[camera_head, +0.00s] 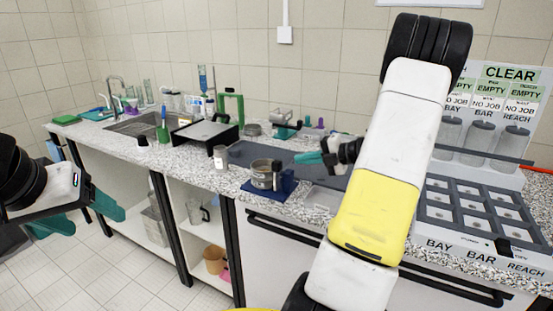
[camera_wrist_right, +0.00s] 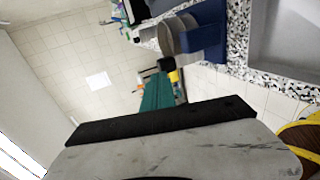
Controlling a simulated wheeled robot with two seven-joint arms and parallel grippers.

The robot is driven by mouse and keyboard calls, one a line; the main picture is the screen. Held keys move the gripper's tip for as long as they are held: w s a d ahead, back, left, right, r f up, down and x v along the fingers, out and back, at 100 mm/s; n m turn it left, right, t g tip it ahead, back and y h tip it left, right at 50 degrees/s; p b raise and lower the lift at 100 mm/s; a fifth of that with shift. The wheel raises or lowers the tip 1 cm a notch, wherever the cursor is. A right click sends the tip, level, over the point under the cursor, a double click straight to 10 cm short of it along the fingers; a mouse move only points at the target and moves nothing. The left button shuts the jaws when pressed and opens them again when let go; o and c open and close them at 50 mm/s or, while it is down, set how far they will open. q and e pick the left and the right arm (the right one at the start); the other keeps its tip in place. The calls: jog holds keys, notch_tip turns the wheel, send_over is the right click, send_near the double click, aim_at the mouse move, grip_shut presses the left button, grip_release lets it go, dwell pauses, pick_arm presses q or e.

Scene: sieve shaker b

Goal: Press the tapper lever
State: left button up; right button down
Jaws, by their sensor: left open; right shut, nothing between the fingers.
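The sieve shaker stands on the speckled counter, with a metal sieve pan (camera_head: 262,175) and a dark blue upright block (camera_head: 286,180) on a blue base (camera_head: 266,193). The pan (camera_wrist_right: 187,33) and the blue body (camera_wrist_right: 205,30) also show in the right wrist view. A black knob with a yellow part (camera_wrist_right: 167,64) shows beside them; I cannot tell if it is the tapper lever. My left gripper (camera_head: 82,214) is open and empty, off the counter at the left.
A rack of bays (camera_head: 478,215) fills the right end. A black-edged box (camera_head: 205,135), a green stand (camera_head: 231,106) and a sink (camera_head: 140,124) are further left.

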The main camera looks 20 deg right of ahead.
jog(key=v, duration=0.7)
jog(key=shift+s, duration=0.3)
jog(key=shift+d+f, duration=0.1)
jog(key=shift+f, duration=0.05)
jog(key=s+a+r+n+g+h, duration=0.1)
jog(key=s+a+r+n+g, duration=0.25)
jog(key=a+n, duration=0.7)
jog(key=s+a+r+n+g+h, duration=0.1)
jog(key=s+a+r+n+g, duration=0.2)
jog(key=a+n, duration=0.75)
jog(key=s+a+r+n+t+h, duration=0.1)
jog(key=s+n, duration=0.5)
jog(key=n, duration=0.6)
jog(key=s+a+n+t+h, duration=0.1)
jog(key=s+a+n+h, duration=0.3)
jog(key=n, duration=0.9)
jog(key=shift+s+a+r+n, duration=0.35)
jog(key=shift+s+a, duration=0.2)
jog(key=shift+s, duration=0.4)
jog(key=shift+d, duration=0.1)
